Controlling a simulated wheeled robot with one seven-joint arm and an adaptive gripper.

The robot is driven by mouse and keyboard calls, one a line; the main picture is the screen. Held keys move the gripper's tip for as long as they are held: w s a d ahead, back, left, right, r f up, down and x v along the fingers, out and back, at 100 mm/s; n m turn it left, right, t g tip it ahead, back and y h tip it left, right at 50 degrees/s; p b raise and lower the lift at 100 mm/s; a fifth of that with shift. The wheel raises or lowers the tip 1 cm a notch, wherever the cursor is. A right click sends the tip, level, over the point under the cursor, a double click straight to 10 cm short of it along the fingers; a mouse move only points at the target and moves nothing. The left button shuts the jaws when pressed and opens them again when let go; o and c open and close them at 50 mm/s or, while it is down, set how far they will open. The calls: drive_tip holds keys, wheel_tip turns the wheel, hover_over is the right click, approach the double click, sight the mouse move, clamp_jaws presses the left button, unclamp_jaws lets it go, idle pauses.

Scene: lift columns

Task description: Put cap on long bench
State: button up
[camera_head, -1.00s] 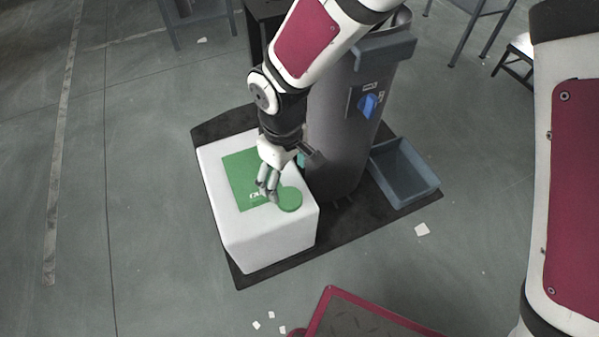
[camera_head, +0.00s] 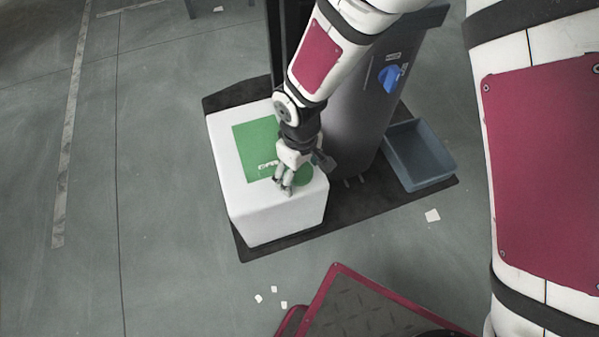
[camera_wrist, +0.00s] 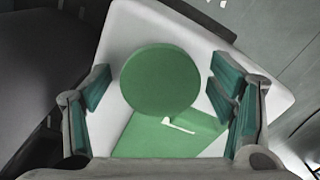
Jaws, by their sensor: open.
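A flat round green disc, which looks like the cap (camera_head: 304,176), lies on top of a white block (camera_head: 270,215), beside a green printed square (camera_head: 255,145). My gripper (camera_head: 287,188) is low over that block, pointing down, and partly covers the disc. In the wrist view the cap (camera_wrist: 160,80) shows between the two spread teal-padded fingers (camera_wrist: 168,95), with a gap on both sides. The gripper is open and holds nothing. I cannot make out a long bench in these views.
A grey column with a blue knob (camera_head: 389,79) stands right behind the block. A blue-grey open bin (camera_head: 418,156) is to its right. All stand on a dark mat (camera_head: 345,207). White scraps (camera_head: 432,215) lie on the floor. Floor at left is clear.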

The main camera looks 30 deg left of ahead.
drive_tip(key=c, duration=1.3)
drive_tip(key=shift+r, duration=0.1)
drive_tip(key=shift+c, duration=0.2)
